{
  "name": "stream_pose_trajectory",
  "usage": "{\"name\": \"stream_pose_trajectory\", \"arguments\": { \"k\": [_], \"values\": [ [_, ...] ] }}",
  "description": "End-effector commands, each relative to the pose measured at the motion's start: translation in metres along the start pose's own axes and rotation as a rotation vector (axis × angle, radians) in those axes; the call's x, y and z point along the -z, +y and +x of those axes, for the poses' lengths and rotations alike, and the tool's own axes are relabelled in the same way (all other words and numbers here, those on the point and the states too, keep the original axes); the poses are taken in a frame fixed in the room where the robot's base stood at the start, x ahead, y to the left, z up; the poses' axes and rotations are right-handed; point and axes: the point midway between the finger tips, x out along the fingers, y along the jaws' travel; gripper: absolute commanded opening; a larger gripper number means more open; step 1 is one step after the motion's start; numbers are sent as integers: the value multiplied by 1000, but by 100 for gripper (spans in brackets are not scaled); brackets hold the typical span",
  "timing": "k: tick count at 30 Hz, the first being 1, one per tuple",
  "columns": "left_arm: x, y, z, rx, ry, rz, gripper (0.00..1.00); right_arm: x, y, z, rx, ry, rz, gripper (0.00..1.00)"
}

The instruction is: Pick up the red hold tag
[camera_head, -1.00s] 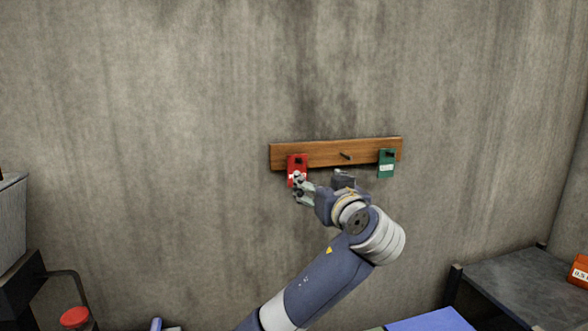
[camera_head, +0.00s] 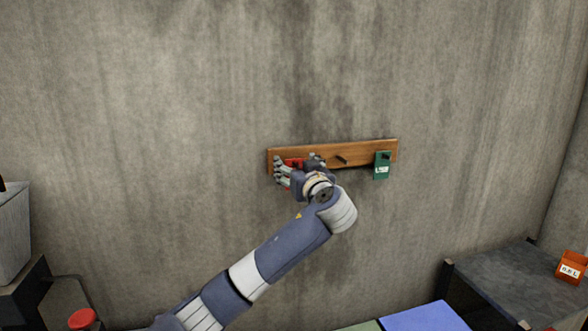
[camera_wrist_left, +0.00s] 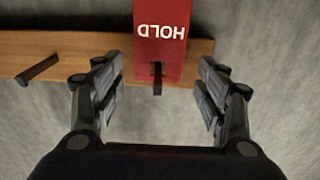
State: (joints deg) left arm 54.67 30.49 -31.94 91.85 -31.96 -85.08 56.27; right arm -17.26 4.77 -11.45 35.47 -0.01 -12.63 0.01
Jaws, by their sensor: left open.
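The red hold tag (camera_wrist_left: 160,45) hangs on a peg of the wooden rail (camera_head: 362,152) on the wall. In the left wrist view it appears upside down, with "HOLD" in white letters. My left gripper (camera_wrist_left: 160,95) is open, with one finger on each side of the tag and visible gaps between. It also shows in the head view (camera_head: 296,168) in front of the rail's left end. My right gripper is not in view.
A green tag (camera_head: 382,166) hangs at the rail's right end, and the middle peg (camera_head: 341,160) is bare. A dark table (camera_head: 520,285) with an orange box (camera_head: 571,267) stands at the lower right. A red-topped object (camera_head: 82,318) is at the lower left.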

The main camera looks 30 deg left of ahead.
Motion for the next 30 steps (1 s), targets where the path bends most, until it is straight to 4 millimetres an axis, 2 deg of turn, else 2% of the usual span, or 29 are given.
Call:
{"name": "stream_pose_trajectory", "arguments": {
  "k": [7,12,23,30],
  "values": [
    [-1,0,2,-1,0,-1,67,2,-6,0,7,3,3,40],
    [-1,0,2,-1,0,-1,31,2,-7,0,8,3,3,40],
    [-1,0,2,-1,0,-1,30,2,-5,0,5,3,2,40],
    [1,1,1,-2,0,-4,30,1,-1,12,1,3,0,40]
  ]
}}
